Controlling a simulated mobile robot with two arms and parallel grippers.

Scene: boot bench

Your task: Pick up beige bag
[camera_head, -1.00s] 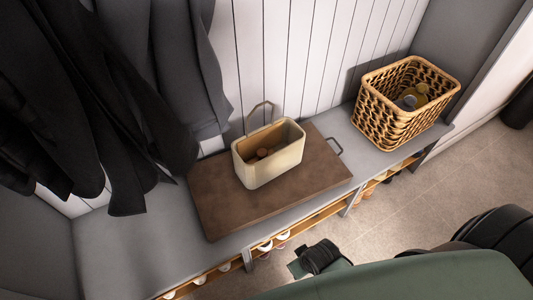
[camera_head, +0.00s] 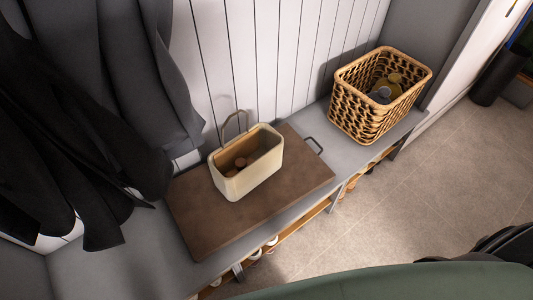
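The beige bag (camera_head: 249,181) stands upright and open-topped on a brown board (camera_head: 204,226) on the bench. Its thin handle rises at the back, and a few small brownish items lie inside it. No gripper can be made out in the head view. A dark rounded part at the lower right edge appears to be mine, but it shows no fingers. Nothing touches the bag.
A woven basket (camera_head: 368,120) holding bottle-like items stands on the grey bench (camera_head: 318,127) to the right. Dark coats (camera_head: 90,110) hang at the left, near the board. Shoes sit on the shelf below. Floor in front is clear.

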